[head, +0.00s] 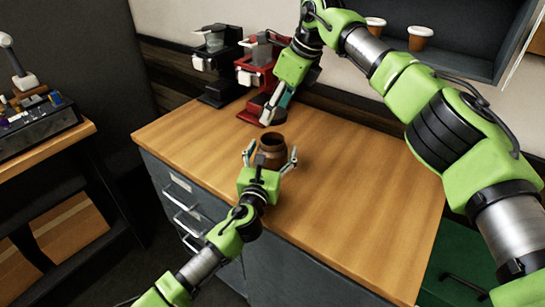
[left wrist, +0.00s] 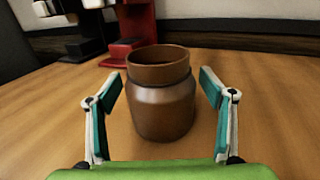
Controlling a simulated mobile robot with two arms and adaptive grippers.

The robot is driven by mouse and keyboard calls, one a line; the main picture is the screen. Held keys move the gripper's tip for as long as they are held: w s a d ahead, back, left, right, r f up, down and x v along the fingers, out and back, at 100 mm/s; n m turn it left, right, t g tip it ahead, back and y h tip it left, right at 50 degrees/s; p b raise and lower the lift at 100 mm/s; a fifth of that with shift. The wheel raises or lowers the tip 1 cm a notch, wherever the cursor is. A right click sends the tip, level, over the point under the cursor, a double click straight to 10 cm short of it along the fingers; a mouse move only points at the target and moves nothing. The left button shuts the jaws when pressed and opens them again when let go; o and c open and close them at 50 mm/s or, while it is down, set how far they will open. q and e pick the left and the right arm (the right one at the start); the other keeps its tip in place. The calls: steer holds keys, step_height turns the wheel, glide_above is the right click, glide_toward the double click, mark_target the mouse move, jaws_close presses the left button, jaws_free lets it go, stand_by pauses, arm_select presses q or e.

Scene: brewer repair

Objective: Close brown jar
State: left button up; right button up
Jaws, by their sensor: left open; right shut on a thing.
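The brown jar (head: 272,158) stands upright on the wooden counter, its mouth open and without a lid. It also shows in the left wrist view (left wrist: 163,105), where its dark inside is visible. My left gripper (head: 270,153) is open, with one finger on each side of the jar. In the left wrist view the fingers (left wrist: 163,85) stand apart from the jar, with gaps on both sides. My right gripper (head: 270,112) is beyond the jar, in front of the red brewer. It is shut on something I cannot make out. No lid is clearly visible.
The red brewer (head: 260,75) and a black brewer (head: 215,62) stand at the back of the counter (head: 350,200). Its right side is clear. Cups (head: 419,38) sit on a wall shelf. A side table with a control box (head: 38,122) is at left.

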mark_target(276, 124)
arm_select(q)
steer(key=c, duration=1.7)
arm_select(e)
steer(key=shift+f, duration=2.45)
steer(key=shift+f, duration=0.9)
steer(key=shift+f, duration=0.6)
